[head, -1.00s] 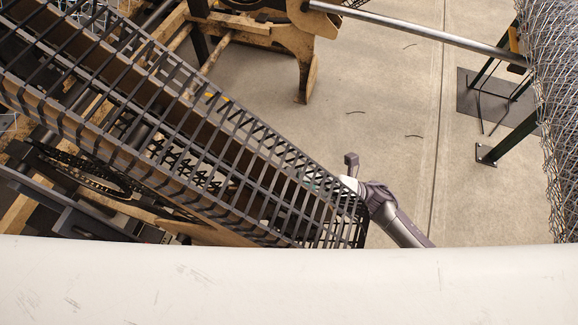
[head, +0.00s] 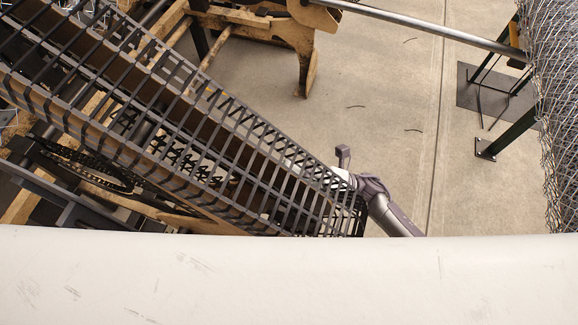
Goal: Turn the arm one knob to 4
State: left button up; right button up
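The arm one knob and its number marks cannot be made out in the head view. One of my arms, grey and white, comes up from the lower right and passes behind the end of a dark metal grid cage (head: 255,150). Pale parts of it show between the bars. I cannot make out any gripper fingers there. My other arm and its gripper are not in view.
A broad white surface (head: 290,280) fills the bottom of the view. A wooden machine frame (head: 303,55) stands at the top. Chain-link mesh (head: 558,120) hangs at the right, near a green post (head: 512,135). Concrete floor (head: 390,100) is open between them, with a few wire scraps.

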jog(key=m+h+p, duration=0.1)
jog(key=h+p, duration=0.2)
jog(key=p, duration=0.2)
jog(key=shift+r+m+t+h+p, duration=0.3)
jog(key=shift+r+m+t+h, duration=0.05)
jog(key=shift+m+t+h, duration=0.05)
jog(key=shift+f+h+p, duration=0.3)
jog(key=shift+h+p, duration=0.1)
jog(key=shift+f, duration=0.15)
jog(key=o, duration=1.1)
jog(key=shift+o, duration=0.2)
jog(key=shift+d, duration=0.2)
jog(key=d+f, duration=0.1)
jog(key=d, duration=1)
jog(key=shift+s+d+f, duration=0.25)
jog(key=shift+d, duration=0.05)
